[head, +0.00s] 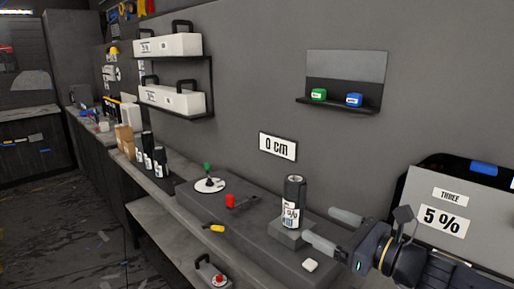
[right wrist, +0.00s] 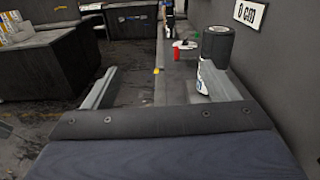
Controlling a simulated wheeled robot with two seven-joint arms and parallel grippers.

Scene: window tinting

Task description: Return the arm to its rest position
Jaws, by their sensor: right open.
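My right gripper (head: 325,227) reaches in from the lower right of the head view. Its two light grey fingers are spread apart with nothing between them. In the right wrist view, the open gripper (right wrist: 160,88) shows a finger on each side, and the bottle (right wrist: 217,46) stands ahead, partly hidden by the right-hand finger. I cannot tell whether they touch. My left gripper is not in view.
A "5 %" panel (head: 455,205) stands at the right. Floor (head: 70,230) at left is mostly open.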

